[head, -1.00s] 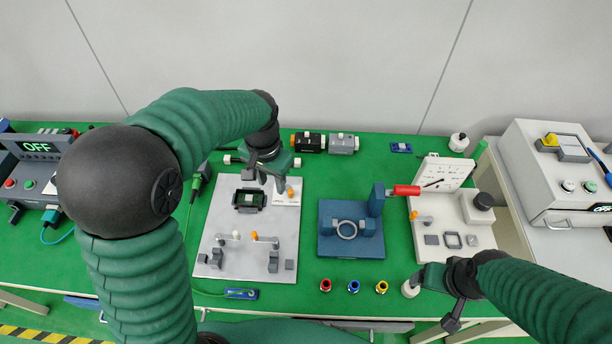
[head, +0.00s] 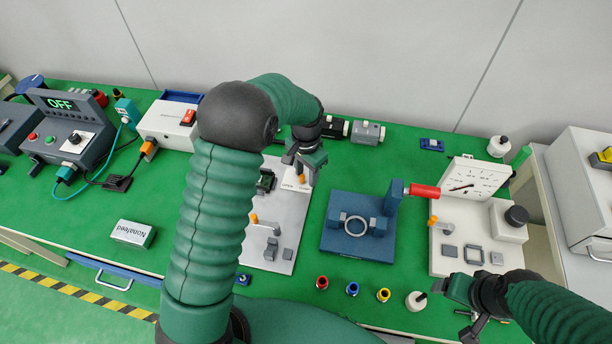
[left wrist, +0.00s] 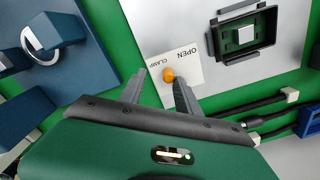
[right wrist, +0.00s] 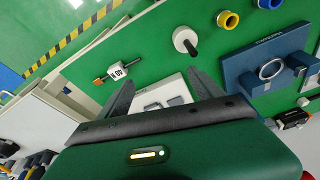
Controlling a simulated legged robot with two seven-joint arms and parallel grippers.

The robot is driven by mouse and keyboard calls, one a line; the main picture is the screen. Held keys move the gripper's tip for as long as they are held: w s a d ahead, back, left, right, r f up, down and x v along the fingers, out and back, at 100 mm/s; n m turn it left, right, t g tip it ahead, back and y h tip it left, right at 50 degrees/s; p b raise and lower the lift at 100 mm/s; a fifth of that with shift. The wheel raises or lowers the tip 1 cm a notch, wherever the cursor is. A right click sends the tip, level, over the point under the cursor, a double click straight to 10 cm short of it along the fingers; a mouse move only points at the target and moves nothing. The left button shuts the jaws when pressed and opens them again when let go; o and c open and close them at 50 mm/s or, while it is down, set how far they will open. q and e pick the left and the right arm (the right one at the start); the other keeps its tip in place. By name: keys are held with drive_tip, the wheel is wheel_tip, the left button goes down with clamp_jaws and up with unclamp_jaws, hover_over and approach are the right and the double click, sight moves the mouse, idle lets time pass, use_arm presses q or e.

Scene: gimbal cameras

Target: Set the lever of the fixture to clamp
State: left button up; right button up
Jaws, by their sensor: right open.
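The fixture is a light grey plate (head: 288,225) with a dark square socket (left wrist: 243,40) on it. Its orange lever knob (left wrist: 168,74) stands at a white label (left wrist: 183,62) reading OPEN and CLAMP. The knob also shows in the head view (head: 302,179), just below my left gripper (head: 306,169). In the left wrist view, my left gripper (left wrist: 157,77) has its fingers apart, with the knob at the fingertips, nearer the right one. I cannot tell whether they touch. My right gripper (right wrist: 162,85) is open and empty, over the right front of the table (head: 452,290).
A blue fixture (head: 345,245) with a red handle (head: 424,190) stands right of the plate. A white gauge station (head: 475,182) is further right. Several coloured rings and a white knobbed piece (head: 416,300) lie along the front. The left arm hides part of the plate.

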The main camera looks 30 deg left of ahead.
sight(299, 182)
use_arm(q)
drive_tip(key=shift+s+f, duration=0.15)
drive_tip(key=shift+f, duration=0.35)
drive_tip(key=shift+a+f, duration=0.45)
drive_tip(key=shift+a, duration=0.7)
drive_tip(key=shift+c, duration=1.2)
drive_tip(key=shift+d, duration=0.35)
drive_tip(key=c, duration=0.5)
drive_tip(key=shift+w+d, duration=0.2)
drive_tip(key=shift+d, duration=0.1)
clamp_jaws()
drive_tip(key=shift+a+r, duration=0.1)
drive_tip(key=shift+r, duration=0.1)
drive_tip(key=shift+n+p, duration=0.5)
drive_tip(key=shift+p, duration=0.05)
drive_tip(key=shift+w, duration=0.1)
drive_tip(key=shift+f, duration=0.1)
use_arm(e)
drive_tip(key=shift+s+a+r, duration=0.1)
drive_tip(key=shift+a+r, duration=0.45)
drive_tip(key=shift+a, duration=0.2)
use_arm(q)
drive_tip(key=o, duration=0.7)
unclamp_jaws()
drive_tip(key=shift+o, duration=0.2)
